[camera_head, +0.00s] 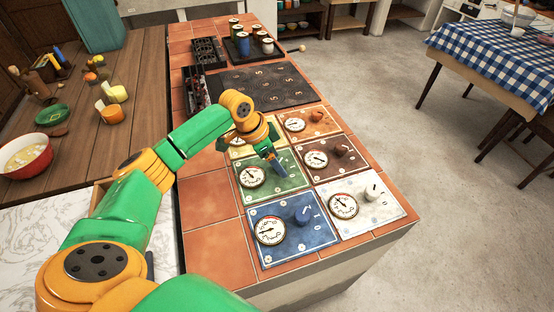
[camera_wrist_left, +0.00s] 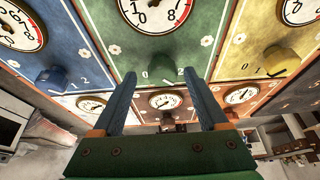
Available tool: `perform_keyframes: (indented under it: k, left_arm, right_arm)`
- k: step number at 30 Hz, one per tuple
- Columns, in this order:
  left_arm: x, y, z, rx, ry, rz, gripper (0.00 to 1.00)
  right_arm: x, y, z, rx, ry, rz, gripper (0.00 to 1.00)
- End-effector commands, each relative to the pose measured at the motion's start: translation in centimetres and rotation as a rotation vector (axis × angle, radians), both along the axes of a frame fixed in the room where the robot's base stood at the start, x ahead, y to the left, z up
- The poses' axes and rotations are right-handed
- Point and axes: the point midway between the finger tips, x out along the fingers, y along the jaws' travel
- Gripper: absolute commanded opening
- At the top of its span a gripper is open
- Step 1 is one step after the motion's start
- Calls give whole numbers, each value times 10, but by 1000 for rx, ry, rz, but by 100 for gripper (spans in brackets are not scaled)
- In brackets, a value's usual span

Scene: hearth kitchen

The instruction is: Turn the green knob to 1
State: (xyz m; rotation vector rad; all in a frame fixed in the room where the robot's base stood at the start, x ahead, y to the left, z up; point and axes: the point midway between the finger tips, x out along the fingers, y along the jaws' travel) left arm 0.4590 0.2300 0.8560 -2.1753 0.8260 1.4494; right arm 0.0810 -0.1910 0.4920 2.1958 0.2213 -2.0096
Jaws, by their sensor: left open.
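The green panel (camera_head: 288,183) has a round gauge (camera_head: 252,177) at its left side. My left gripper (camera_head: 279,168) is over this panel, fingers pointing down, and hides its knob in the head view. In the left wrist view, the green knob (camera_wrist_left: 166,74) shows on the green panel (camera_wrist_left: 150,52), with a printed 0 beside it at the left. My left gripper (camera_wrist_left: 161,78) is open there, with one blue finger on each side of the knob. I cannot tell whether either finger touches it. My right gripper is not in view.
Other panels surround it: blue (camera_head: 285,247) in front, white (camera_head: 365,213), brown (camera_head: 325,168) and orange (camera_head: 318,118), each with a gauge and knob; a yellow panel (camera_head: 238,152) is partly under my arm. A stove grate with cans stands behind. A red bowl (camera_head: 25,160) is at left.

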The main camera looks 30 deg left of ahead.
Motion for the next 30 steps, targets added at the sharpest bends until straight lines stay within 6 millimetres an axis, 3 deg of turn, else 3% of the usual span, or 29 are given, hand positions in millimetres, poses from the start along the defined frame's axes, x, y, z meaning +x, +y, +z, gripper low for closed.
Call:
perform_keyframes:
  k: [8, 17, 30]
  left_arm:
    - [2, -1, -6, 2, -1, 0, 76]
    - [1, -1, -5, 2, 0, -1, 0]
    - [2, -2, -5, 0, 2, -110, 0]
  right_arm:
    - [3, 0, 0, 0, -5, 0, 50]
    - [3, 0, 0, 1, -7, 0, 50]
    - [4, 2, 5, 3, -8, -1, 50]
